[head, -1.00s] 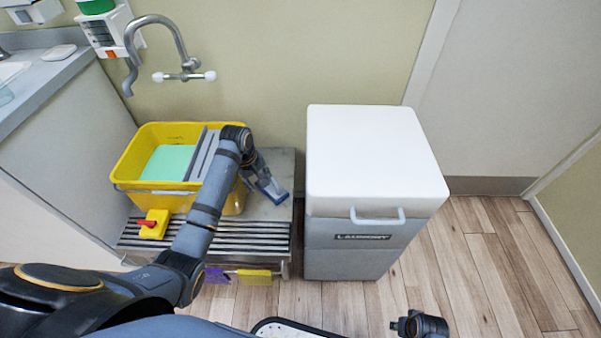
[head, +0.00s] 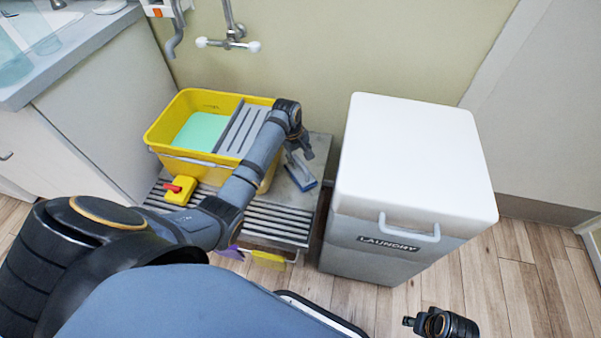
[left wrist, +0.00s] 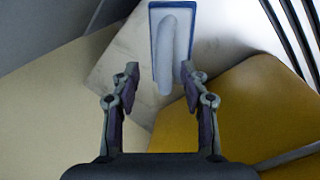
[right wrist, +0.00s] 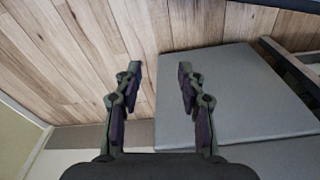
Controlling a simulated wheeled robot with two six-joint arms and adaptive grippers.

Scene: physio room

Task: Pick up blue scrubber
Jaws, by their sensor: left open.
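The blue scrubber (head: 301,177) has a flat blue-edged base and a pale grey handle. It lies on the grey metal platform (head: 318,152), right of the yellow bucket. In the left wrist view the scrubber (left wrist: 172,42) is ahead of the fingertips, its handle between their lines and closer to the right finger. My left gripper (head: 298,153) is just above and behind it, open and empty; contact cannot be told. My right gripper (head: 408,321) is low at the bottom right, far from the scrubber. In the right wrist view its fingers (right wrist: 158,72) are apart and empty.
The yellow bucket (head: 165,133) with a grey wringer stands on the platform, left of my left gripper. A yellow-and-red block (head: 179,191) sits before it. A white-lidded laundry bin (head: 412,155) stands close on the right. A wall tap (head: 232,42) is behind. Floor is clear at right.

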